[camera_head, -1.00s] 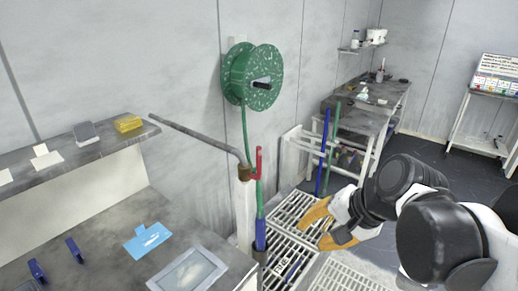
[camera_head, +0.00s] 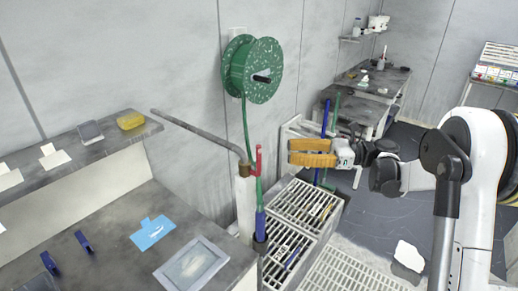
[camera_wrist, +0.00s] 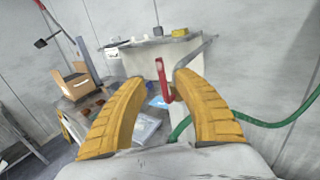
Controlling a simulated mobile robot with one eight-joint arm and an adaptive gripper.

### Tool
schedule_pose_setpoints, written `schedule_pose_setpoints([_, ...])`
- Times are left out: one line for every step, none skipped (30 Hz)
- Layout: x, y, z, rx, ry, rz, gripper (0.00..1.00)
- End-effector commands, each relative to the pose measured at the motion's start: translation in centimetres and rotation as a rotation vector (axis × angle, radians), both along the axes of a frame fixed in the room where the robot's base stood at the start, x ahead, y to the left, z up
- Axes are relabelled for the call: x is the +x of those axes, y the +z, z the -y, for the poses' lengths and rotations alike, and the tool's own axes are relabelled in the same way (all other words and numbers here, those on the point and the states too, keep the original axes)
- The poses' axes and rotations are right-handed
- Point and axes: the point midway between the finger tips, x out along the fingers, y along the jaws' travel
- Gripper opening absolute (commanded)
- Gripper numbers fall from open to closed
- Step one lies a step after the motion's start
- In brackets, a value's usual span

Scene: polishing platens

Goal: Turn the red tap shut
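The red tap (camera_head: 258,161) is an upright red lever on a brown fitting (camera_head: 246,170) at the end of a grey pipe, on top of a white post. In the wrist view the red tap (camera_wrist: 163,82) shows between and beyond the finger ends. My gripper (camera_head: 289,152) has two orange-yellow fingers. It is to the right of the tap at about the same picture height, pointing left, with a gap to it. In the wrist view the fingers stand apart with nothing held between them.
A green hose reel (camera_head: 262,70) hangs on the wall, its hose running down behind the tap. Metal gratings (camera_head: 303,207) lie below my gripper. A grey bench (camera_head: 120,215) with a framed tray (camera_head: 192,265) and a blue card (camera_head: 152,232) stands at the left.

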Motion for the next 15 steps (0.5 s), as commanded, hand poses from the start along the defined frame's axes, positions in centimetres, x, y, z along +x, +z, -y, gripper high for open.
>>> schedule_pose_setpoints([0.0, -0.1, -0.9, -0.001, 0.003, 0.001, 0.36])
schedule_pose_setpoints([0.0, -0.2, -1.5, -0.001, 0.004, 0.001, 0.36])
schedule_pose_setpoints([0.1, -0.2, -2.3, -0.001, 0.003, 0.001, 0.36])
schedule_pose_setpoints([0.1, -0.2, -2.9, -0.001, 0.003, 0.001, 0.36])
schedule_pose_setpoints([0.1, -0.2, -3.6, -0.002, 0.004, 0.002, 0.36])
schedule_pose_setpoints([0.2, -0.2, -4.4, -0.002, 0.003, 0.002, 0.36])
schedule_pose_setpoints([0.3, -0.2, -5.0, -0.002, 0.004, 0.002, 0.36])
schedule_pose_setpoints([0.3, -0.2, -5.6, -0.002, 0.004, 0.002, 0.36])
schedule_pose_setpoints([0.4, -0.2, -6.3, -0.002, 0.002, 0.002, 0.36])
schedule_pose_setpoints([0.4, -0.2, -6.8, -0.002, 0.003, 0.002, 0.36])
schedule_pose_setpoints([0.4, -0.2, -7.3, -0.002, 0.003, 0.002, 0.36])
schedule_pose_setpoints([0.5, -0.2, -7.9, -0.002, 0.001, 0.003, 0.36])
schedule_pose_setpoints([0.6, -0.1, -8.2, -0.003, 0.001, 0.003, 0.36])
schedule_pose_setpoints([0.6, -0.1, -8.6, -0.003, 0.002, 0.003, 0.36])
schedule_pose_setpoints([0.6, -0.1, -8.9, -0.003, 0.002, 0.003, 0.36])
